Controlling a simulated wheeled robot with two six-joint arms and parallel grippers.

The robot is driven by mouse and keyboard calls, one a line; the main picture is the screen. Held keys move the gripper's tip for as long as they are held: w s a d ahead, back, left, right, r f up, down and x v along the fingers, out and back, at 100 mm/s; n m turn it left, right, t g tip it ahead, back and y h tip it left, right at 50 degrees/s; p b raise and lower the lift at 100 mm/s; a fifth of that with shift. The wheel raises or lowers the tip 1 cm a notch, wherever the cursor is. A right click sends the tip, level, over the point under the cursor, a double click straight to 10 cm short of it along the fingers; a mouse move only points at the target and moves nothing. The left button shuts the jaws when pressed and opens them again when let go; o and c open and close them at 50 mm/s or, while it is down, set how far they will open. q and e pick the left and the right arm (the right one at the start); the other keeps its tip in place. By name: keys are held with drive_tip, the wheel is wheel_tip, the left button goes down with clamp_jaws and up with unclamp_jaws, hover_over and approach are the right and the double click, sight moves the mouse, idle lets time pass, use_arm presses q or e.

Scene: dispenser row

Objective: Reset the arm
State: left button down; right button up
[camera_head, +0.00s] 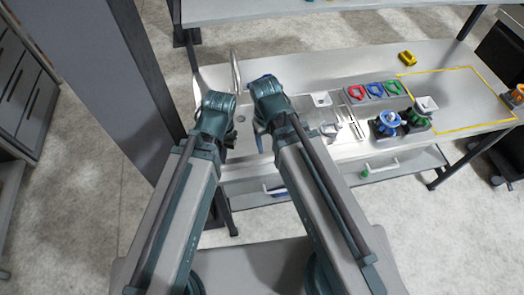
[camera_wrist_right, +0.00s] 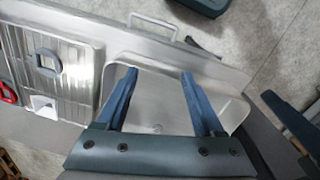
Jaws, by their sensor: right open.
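My right arm comes in from the lower middle of the head view, and its gripper (camera_head: 260,137) hangs over the sink at the counter's left end. In the right wrist view its two blue fingers (camera_wrist_right: 159,74) are spread apart with nothing between them, above the grey sink basin (camera_wrist_right: 152,92). My left arm stands beside it, its wrist folded close to the sink's left side. The left gripper (camera_head: 228,145) is mostly hidden by its own wrist, so its jaws are unclear.
A faucet (camera_head: 236,70) rises behind the sink. A ribbed drainboard (camera_wrist_right: 62,75) lies beside it. Red, blue and green holders (camera_head: 374,90), a blue dispenser (camera_head: 387,124), a green dispenser (camera_head: 414,120) and a yellow outlined area (camera_head: 458,69) are to the right. A grey column stands left.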

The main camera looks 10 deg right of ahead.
drive_tip(key=s+a, duration=0.3)
wheel_tip(320, 180, down, 9)
drive_tip(key=b, duration=0.9)
drive_tip(key=shift+r, duration=0.1)
idle(0.5)
